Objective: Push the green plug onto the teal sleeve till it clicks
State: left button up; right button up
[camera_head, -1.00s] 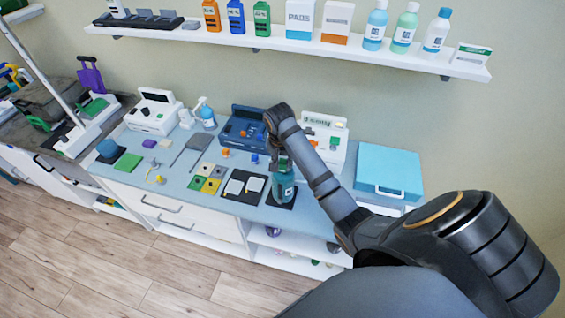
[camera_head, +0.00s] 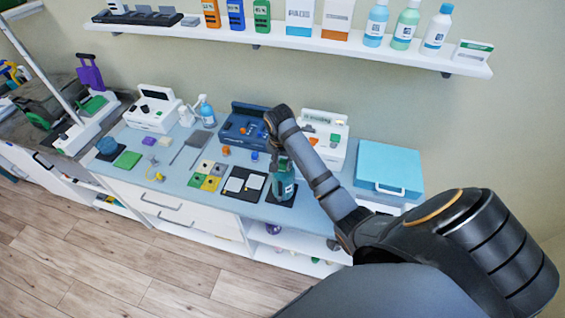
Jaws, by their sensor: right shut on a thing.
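My right gripper (camera_head: 275,164) is over the right part of the blue-grey counter. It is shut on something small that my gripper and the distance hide. A teal upright object with a pale label (camera_head: 284,188) stands on a dark mat right beside and below the fingers; I cannot tell whether they touch. I cannot clearly make out the green plug or the teal sleeve. My left gripper is not in view.
A dark blue case (camera_head: 243,128) and a white unit (camera_head: 323,136) stand behind the gripper. A light-blue box (camera_head: 389,167) is to the right. Flat coloured tiles (camera_head: 210,183) and a dark board with white cards (camera_head: 232,191) lie to the left. A loaded shelf (camera_head: 270,38) hangs above.

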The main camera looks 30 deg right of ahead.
jog(key=shift+p, duration=0.3)
dwell(0.8)
jog(key=shift+s+f, duration=0.1)
jog(key=shift+f, duration=0.1)
dwell(1.0)
jog(key=shift+r, duration=0.1)
dwell(1.5)
jog(key=o, duration=1)
jog(key=shift+r, duration=0.15)
jog(key=shift+r, duration=3.35)
